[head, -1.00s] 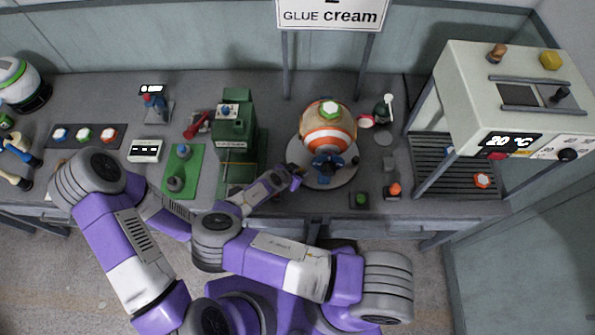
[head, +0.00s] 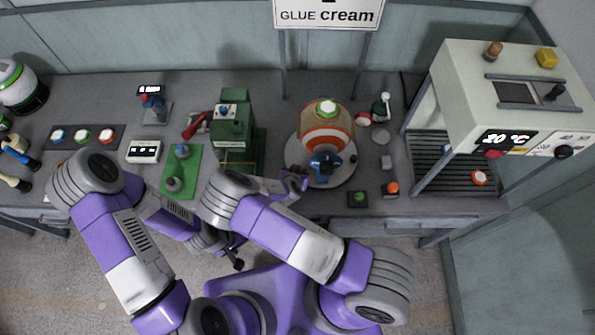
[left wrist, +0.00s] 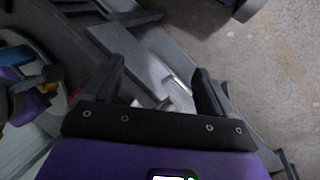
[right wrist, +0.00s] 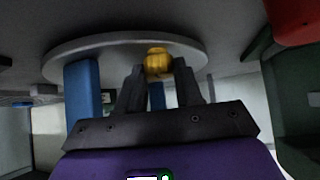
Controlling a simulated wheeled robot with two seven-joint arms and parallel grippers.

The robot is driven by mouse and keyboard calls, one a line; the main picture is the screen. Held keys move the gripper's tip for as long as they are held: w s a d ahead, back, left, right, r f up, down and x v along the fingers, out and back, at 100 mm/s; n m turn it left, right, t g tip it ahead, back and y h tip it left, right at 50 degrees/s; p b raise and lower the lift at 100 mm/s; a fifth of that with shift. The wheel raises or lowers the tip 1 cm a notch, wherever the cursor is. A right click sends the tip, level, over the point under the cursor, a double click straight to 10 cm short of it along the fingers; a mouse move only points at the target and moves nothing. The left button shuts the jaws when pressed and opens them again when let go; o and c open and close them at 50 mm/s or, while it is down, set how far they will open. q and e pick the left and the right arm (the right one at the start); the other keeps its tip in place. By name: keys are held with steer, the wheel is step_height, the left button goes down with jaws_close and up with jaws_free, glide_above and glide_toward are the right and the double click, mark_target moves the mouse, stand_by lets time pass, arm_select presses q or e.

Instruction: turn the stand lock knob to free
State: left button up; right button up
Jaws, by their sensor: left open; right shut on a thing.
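The round grey stand plate (head: 345,177) carries an orange-and-white striped ball (head: 327,128) with a blue part (head: 325,165) at its front. In the right wrist view, a yellow knob (right wrist: 158,62) sits at the plate's (right wrist: 100,45) edge between my right fingers. My right gripper (right wrist: 158,75) is shut on this knob. In the head view, my right gripper (head: 300,181) is at the plate's front left, and the knob is hidden. My left gripper (head: 235,258) is open and empty, low in front of the table; its spread fingers show in the left wrist view (left wrist: 158,85).
A green machine (head: 233,135) stands left of the plate, beside a green mat (head: 190,188). A white heater frame (head: 500,95) stands at the right. The floor before the table is clear.

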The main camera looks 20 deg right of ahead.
steer(key=o, duration=1)
steer(key=shift+o, duration=0.2)
steer(key=v, duration=0.7)
steer(key=shift+s+r, duration=0.15)
steer(key=shift+s, duration=0.05)
steer(key=shift+a, duration=0.1)
